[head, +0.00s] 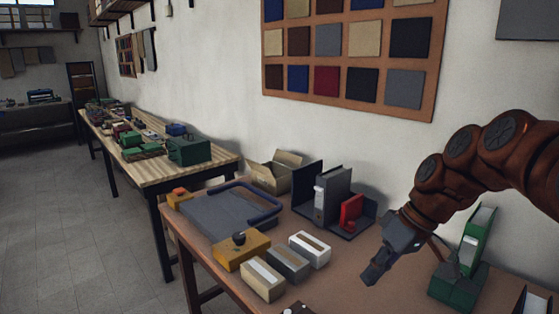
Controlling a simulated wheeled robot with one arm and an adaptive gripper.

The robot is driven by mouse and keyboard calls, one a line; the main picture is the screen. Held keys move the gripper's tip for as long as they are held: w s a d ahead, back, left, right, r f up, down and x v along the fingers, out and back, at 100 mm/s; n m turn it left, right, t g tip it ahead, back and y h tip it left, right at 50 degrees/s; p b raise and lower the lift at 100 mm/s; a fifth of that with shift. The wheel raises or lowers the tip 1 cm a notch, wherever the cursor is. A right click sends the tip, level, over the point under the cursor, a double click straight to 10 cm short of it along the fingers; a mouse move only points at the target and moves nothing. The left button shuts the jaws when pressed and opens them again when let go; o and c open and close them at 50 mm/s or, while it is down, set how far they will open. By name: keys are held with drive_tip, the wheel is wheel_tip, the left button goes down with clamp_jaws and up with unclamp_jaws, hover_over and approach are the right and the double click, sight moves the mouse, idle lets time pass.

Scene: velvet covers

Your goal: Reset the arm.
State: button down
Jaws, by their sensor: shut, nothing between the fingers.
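My orange-brown arm (448,180) reaches in from the right edge of the head view and bends down to the left. At its end my grey gripper (372,277) hangs above the right part of the near brown table (340,290), fingers pointing down. It is shut and holds nothing. It is to the left of a green box-like holder (457,288) and apart from the other things on the table.
On the near table stand a yellow block with a black knob (241,250), several small boxes, a grey tray with a blue rim (220,210), an open carton (278,172) and dark bookends with binders (332,195). A longer cluttered table (225,163) stands behind. Floor is clear at left.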

drive_tip(key=s+f+m+g+h+p, duration=0.1)
drive_tip(key=s+f+m+h, duration=0.1)
drive_tip(key=s, duration=1)
drive_tip(key=s+f+m+g+h+p, duration=0.1)
drive_tip(key=s+f+m+h+p, duration=0.1)
drive_tip(key=s+f, duration=0.5)
drive_tip(key=s+m+h, duration=0.1)
drive_tip(key=s, duration=0.4)
drive_tip(key=shift+s+d+m, duration=0.25)
drive_tip(key=shift+s+m, duration=0.1)
drive_tip(key=shift+m, duration=0.05)
